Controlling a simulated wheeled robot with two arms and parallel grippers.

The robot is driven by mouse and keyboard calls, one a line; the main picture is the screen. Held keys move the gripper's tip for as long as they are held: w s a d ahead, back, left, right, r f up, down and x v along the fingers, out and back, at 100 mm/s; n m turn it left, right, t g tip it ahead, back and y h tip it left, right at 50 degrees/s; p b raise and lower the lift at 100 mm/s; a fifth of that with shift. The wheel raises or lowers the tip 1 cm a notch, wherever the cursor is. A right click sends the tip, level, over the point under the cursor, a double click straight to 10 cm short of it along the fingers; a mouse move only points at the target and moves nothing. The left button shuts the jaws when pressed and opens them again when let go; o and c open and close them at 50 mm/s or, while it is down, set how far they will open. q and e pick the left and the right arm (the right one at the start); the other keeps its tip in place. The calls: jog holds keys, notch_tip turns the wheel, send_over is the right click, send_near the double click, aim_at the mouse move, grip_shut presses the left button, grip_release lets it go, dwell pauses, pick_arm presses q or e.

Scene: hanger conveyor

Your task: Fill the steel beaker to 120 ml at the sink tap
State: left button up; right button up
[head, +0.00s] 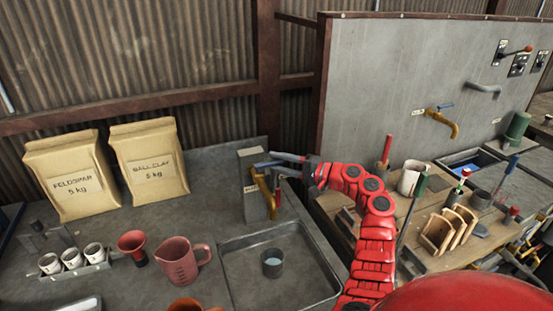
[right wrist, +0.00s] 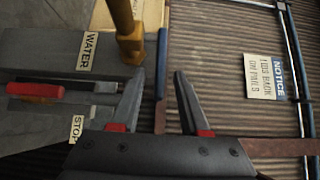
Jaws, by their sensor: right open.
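The steel beaker (head: 272,262) stands upright in the sink basin (head: 322,288), below the tap. Its inside shows a pale surface that looks like liquid; I cannot read the level. The brass tap (head: 262,186) is on a grey post and has a blue lever (head: 264,163) at its top. My right gripper (head: 284,158) is at the lever, open. In the right wrist view the blue lever (right wrist: 161,62) lies between the open fingers (right wrist: 159,76), beside the brass tap (right wrist: 130,40). Whether a finger touches the lever is unclear. My left gripper is out of view.
A red-handled control (right wrist: 36,90) sits by the STOP label (right wrist: 77,128). A pink jug (head: 180,265), a red funnel-like cup (head: 133,246) and several white cups (head: 72,258) stand left of the sink. Feldspar (head: 72,175) and ball clay (head: 150,160) bags stand behind.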

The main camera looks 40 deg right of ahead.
jog(key=shift+w+a+f, duration=0.1)
jog(key=shift+w+a, duration=0.1)
jog(key=shift+w, duration=0.1)
grip_shut()
dwell(1.3)
